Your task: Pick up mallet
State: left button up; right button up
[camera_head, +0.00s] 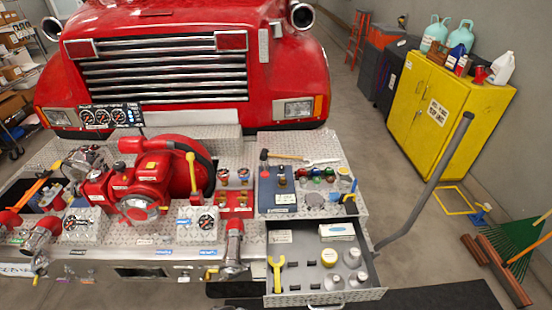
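The mallet (287,156) lies on the diamond-plate top of the right side of the bumper, near its back edge. It has a dark head at its left end and a light wooden handle pointing right. A silver tool (322,161) lies just right of the handle's end. Neither of my grippers shows in the head view, and nothing is seen touching the mallet.
An open drawer (372,293) juts out below, holding a yellow wrench (276,273) and several bottles. A blue-grey box (276,188) and coloured fittings stand in front of the mallet. The red pump (150,183) is left. A grey pole (440,170) rises at right.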

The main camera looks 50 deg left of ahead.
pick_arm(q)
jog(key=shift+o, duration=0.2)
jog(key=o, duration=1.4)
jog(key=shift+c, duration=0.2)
